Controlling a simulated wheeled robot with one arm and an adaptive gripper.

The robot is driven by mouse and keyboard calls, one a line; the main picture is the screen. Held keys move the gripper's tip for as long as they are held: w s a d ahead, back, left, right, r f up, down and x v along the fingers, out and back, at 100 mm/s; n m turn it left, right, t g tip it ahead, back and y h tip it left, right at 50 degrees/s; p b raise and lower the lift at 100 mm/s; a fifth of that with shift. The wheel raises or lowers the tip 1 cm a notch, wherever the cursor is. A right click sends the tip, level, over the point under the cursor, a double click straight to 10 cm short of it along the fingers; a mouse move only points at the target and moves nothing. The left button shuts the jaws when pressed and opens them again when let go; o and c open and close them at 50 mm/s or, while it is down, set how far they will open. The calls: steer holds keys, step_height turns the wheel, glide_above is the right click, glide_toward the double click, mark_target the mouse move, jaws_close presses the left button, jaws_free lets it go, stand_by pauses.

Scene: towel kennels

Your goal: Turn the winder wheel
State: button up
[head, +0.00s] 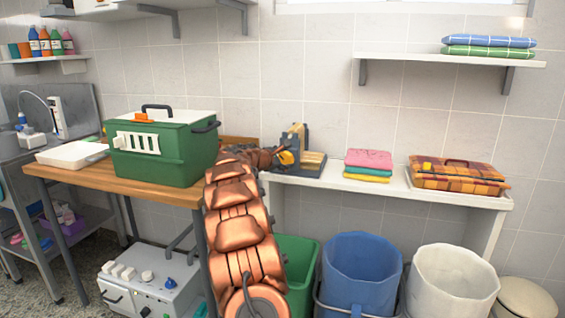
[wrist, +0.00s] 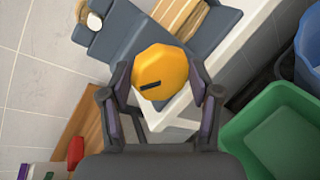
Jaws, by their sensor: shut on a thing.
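The winder wheel (wrist: 160,73) is a yellow-orange round knob with a dark bar mark on its face. It sits on the grey winder (wrist: 145,28), which has wooden slats. In the wrist view my gripper (wrist: 163,85) has its two fingers on either side of the wheel, closed on its rim. In the head view the winder (head: 297,160) stands on the white bench, and the wheel (head: 286,157) is a small yellow patch at the end of my copper-coloured arm. My fingertips are hard to make out there.
A green carrier (head: 165,155) stands on the wooden table left of my arm. Folded towels (head: 368,160) and a plaid case (head: 457,176) lie right of the winder on the white bench (head: 395,187). Green, blue (head: 360,270) and white bins stand below.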

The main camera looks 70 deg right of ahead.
steer(key=m+t, duration=0.1)
steer(key=m+b, duration=0.1)
steer(key=shift+s+m+t+y, duration=0.25)
steer(key=shift+m+t+y, duration=0.05)
steer(key=shift+t, duration=0.1)
steer(key=m+t+b, duration=0.2)
steer(key=m, duration=0.1)
steer(key=shift+s+f, duration=0.2)
steer(key=shift+s, duration=0.05)
steer(key=m+t, duration=0.1)
steer(key=m+b, duration=0.1)
steer(key=m+t+b, duration=0.1)
steer(key=shift+s+d+f+m+t+y, duration=0.1)
steer(key=shift+s+f+m+t+y, duration=0.05)
steer(key=shift+f+m+t+y, duration=0.2)
steer(key=shift+r+m+t, duration=0.1)
steer(key=shift+m+t, duration=0.55)
steer(key=shift+m, duration=0.3)
steer(key=shift+s+m+t+p, duration=0.1)
steer(key=shift+m+t+p, duration=0.35)
steer(key=shift+m, duration=0.35)
steer(key=shift+m+t+h+p, duration=0.25)
steer(key=shift+m+h+p, duration=0.2)
steer(key=shift+m+p, duration=0.45)
steer(key=shift+p, duration=0.35)
steer(key=shift+w+f+m+t+p, duration=0.25)
steer(key=shift+m+t+p, duration=0.25)
steer(key=shift+p, duration=0.8)
steer(key=shift+h, duration=0.3)
